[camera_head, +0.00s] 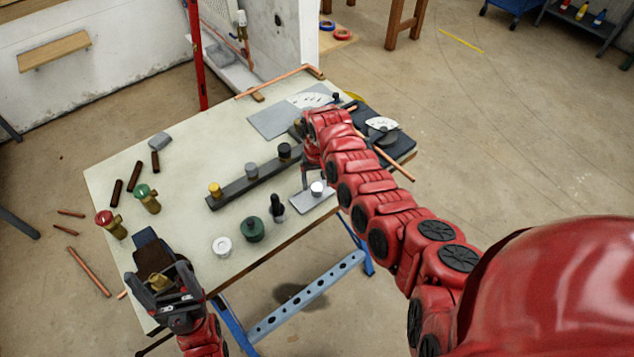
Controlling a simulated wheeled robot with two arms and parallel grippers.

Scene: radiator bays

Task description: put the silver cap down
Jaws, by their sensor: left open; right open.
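The silver cap (317,187) appears to be the small pale round piece on a small grey plate (302,204) near the table's right front edge. My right gripper (308,180) is open, pointing down just left of and behind the cap. Its fingertips are small in this view, and I cannot tell whether they touch the plate. My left gripper (163,284) is open over the table's front left corner. A brass-coloured piece (159,281) shows between its fingers; I cannot tell whether it is touched.
A dark rail (236,190) carries several capped pieces behind the plate. Red-topped (110,224) and green-topped (147,198) valves stand left. The table's (190,165) middle left is clear.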

